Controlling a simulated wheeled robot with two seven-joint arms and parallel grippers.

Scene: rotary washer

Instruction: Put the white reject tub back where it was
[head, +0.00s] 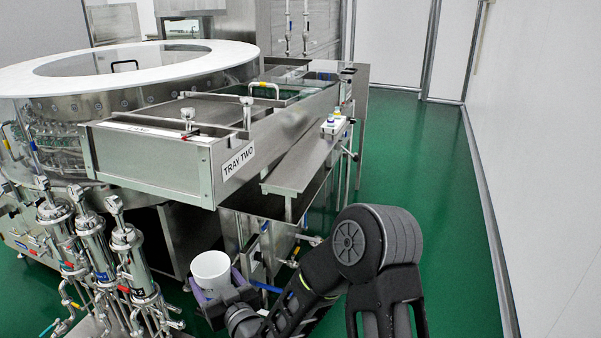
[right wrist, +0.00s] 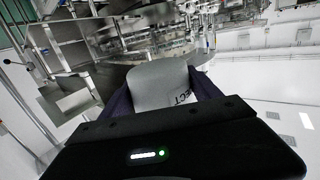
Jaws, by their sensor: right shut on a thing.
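The white reject tub (head: 211,272) is at the lower middle of the head view, upright with its open top facing up. My right gripper (head: 215,290) is shut on it, with a finger along its left side. In the right wrist view the tub (right wrist: 158,86) sits between the dark fingers of the gripper (right wrist: 165,95), and part of its lettering, "ECT", shows. The tub is in front of the washer, below the level of the tray marked TRAY TWO (head: 238,160). The tub's underside is hidden. My left gripper is not in view.
The round washer (head: 80,105) with its white rim fills the left. Several metal cylinders with valves (head: 95,245) stand left of the tub. A steel shelf (head: 300,165) with small bottles lies right of the tray. Green floor (head: 420,170) is clear at the right, up to the white wall.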

